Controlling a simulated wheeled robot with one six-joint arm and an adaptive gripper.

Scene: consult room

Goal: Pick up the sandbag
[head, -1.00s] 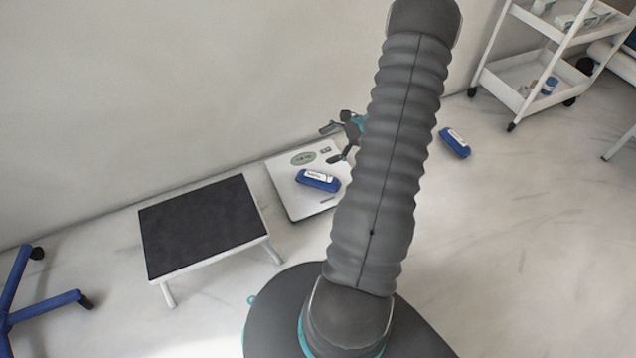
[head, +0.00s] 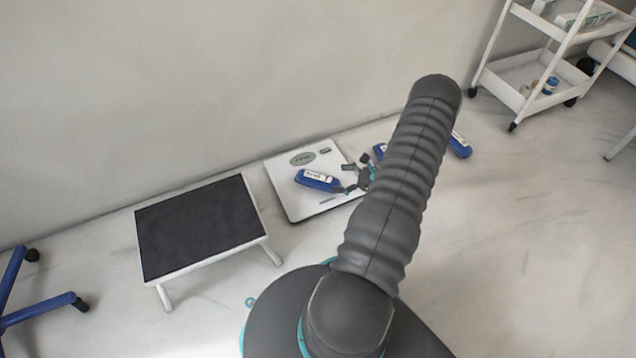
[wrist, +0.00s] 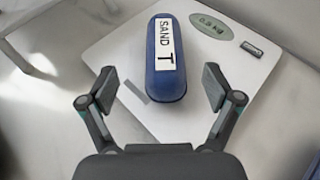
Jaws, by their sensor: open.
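A blue sandbag (head: 318,180) with a white label lies on the white scale (head: 300,207) in the head view. In the wrist view the sandbag (wrist: 166,75) has a label reading "SAND T", with its long side running roughly up the picture. My gripper (head: 352,174) is just right of the sandbag in the head view. In the wrist view my gripper (wrist: 159,88) is open, with one finger on each side of the sandbag's near part. The fingers appear apart from it. Their height above it is hard to tell.
Another blue bag (head: 461,146) lies on the floor at right, partly behind my arm; a blue piece (head: 379,151) shows left of the arm. A black-topped step stool (head: 200,225) stands left of the scale. A white trolley (head: 540,70) stands at back right.

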